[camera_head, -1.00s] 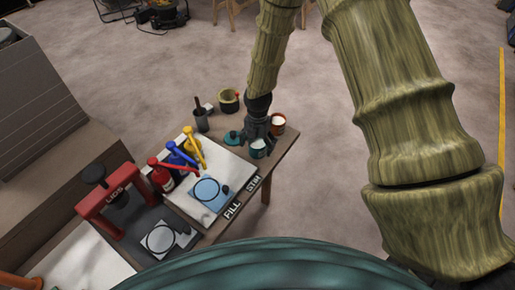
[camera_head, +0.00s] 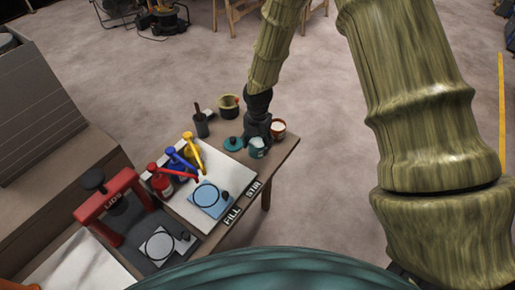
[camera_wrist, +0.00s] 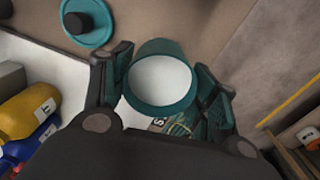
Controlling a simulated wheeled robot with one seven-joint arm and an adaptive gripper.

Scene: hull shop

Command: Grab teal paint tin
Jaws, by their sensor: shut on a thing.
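The teal paint tin (camera_wrist: 158,105) is open at the top and shows a pale white inside in the wrist view. My gripper (camera_wrist: 165,85) is shut on it, with a dark finger on each side of its wall. In the head view the tin (camera_head: 257,152) shows below my gripper (camera_head: 257,138) at the right end of the work table; I cannot tell whether it touches the table. A teal lid with a dark knob (camera_wrist: 88,22) lies apart from the tin, and it also shows in the head view (camera_head: 234,144).
A red-brown tin (camera_head: 278,129) stands close behind my gripper. Yellow, blue and red pump bottles (camera_head: 180,165) stand on the white board left of it. A red lid press (camera_head: 107,205) is further left. An olive pot (camera_head: 228,106) and a dark brush cup (camera_head: 201,125) stand at the back.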

